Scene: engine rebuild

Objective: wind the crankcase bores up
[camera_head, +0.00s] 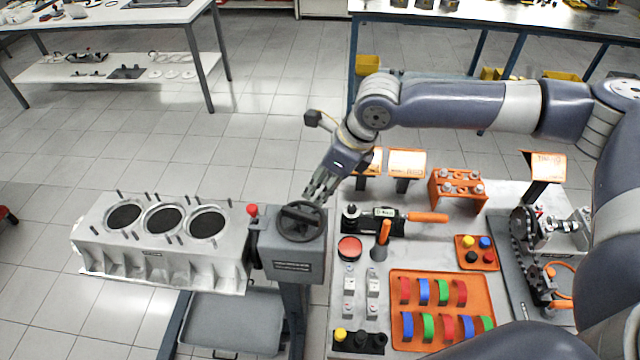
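The grey crankcase (160,254) is held at its right end by the stand's gearbox (291,262), at the left of the head view. Its three dark round bores (164,219) face up toward me, with studs standing around them. A dark handwheel (300,222) with a hub sits on top of the gearbox. A red knob (252,210) shows at the gearbox's left. My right gripper (315,196) points down at the handwheel's far right rim, its fingers at or very near it. I cannot tell whether they close on the rim. My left gripper is out of view.
Right of the stand, a workbench (508,203) carries an orange tray (398,319) of coloured bearing shells, a torque wrench (427,217), a red button (349,248) and a crankshaft fixture (530,237). A lower tray (232,335) lies under the stand. Floor is clear behind the crankcase.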

